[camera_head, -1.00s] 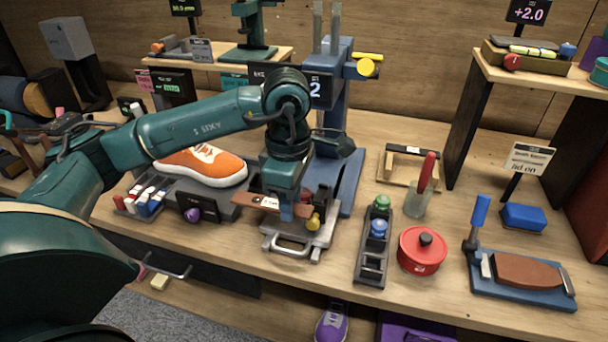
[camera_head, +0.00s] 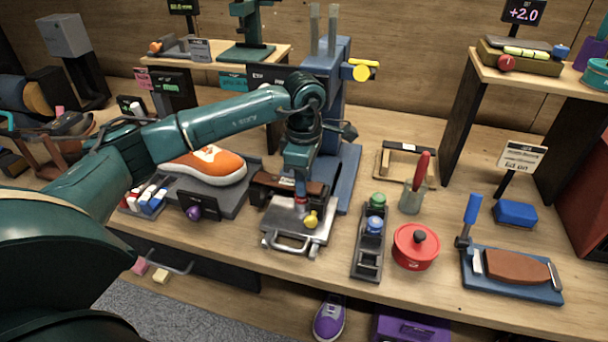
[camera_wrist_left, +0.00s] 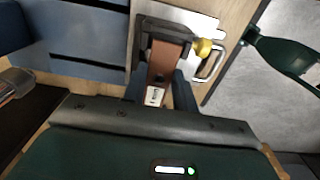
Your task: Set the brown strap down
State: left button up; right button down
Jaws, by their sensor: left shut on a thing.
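My left gripper (camera_head: 302,202) is over the press-like fixture, a metal plate (camera_head: 283,228) with a dark clamp bar, a front handle and a yellow knob (camera_head: 311,219). In the left wrist view the brown strap (camera_wrist_left: 164,62) with a white label lies between the gripper's fingers (camera_wrist_left: 159,92). The gripper is shut on it. The strap's far end reaches to the dark frame of the fixture. I cannot tell whether the strap rests on the plate. In the head view the gripper hides most of the strap.
An orange sneaker (camera_head: 207,167) sits on a grey stand to the left. A blue press column (camera_head: 325,95) stands behind the gripper. A black bottle rack (camera_head: 369,256), a red pot (camera_head: 415,247) and a blue board (camera_head: 515,290) are to the right.

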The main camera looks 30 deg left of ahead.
pick_arm(q)
jog(key=shift+f+b, duration=0.45)
jog(key=o, duration=1)
jog(key=shift+c, duration=0.2)
